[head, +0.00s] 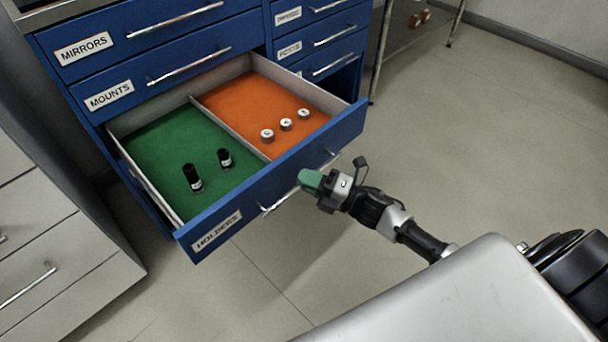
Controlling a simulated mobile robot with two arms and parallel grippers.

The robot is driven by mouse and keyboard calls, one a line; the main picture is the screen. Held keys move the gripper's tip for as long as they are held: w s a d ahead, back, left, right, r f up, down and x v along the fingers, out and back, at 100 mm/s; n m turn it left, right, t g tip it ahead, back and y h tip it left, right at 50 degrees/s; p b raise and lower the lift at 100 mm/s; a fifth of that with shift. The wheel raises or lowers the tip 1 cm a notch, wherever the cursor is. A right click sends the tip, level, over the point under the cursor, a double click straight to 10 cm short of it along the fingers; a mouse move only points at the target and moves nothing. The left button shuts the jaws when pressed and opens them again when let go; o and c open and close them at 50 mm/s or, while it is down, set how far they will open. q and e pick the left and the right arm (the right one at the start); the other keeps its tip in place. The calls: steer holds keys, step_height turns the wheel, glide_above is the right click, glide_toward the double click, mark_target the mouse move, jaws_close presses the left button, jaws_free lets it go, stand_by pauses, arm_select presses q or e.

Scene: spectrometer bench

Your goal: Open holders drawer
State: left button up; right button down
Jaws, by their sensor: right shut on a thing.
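The blue drawer labelled HOLDERS (222,228) is pulled out from the cabinet. Its inside is split by a divider (228,128) into a green section (160,148) on the left and an orange section (245,100) on the right. Two black cylinders (192,178) stand in the green section. Three small white-topped round pieces (286,125) sit in the orange section. My right gripper (312,181) is at the front of the drawer, shut on its metal handle (280,199); the fingers hide the handle's middle. My left gripper is not in view.
The closed MOUNTS drawer (130,92) and MIRRORS drawer (100,48) are above. More blue drawers (325,45) are to the right. A grey cabinet (60,240) stands at left. The floor (480,150) to the right is clear up to a metal rack (410,50).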

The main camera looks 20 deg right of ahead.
stand_by(0.3)
steer(key=c, duration=1.2)
jaws_free()
steer(key=shift+s+d, duration=0.1)
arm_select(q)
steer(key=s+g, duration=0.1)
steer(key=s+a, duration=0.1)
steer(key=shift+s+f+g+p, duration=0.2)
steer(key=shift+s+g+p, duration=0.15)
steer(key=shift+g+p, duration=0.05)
arm_select(e)
steer(key=v, duration=1)
steer(key=shift+s+d+f, duration=0.15)
steer(key=shift+s+d, duration=0.05)
steer(key=shift+s, duration=0.05)
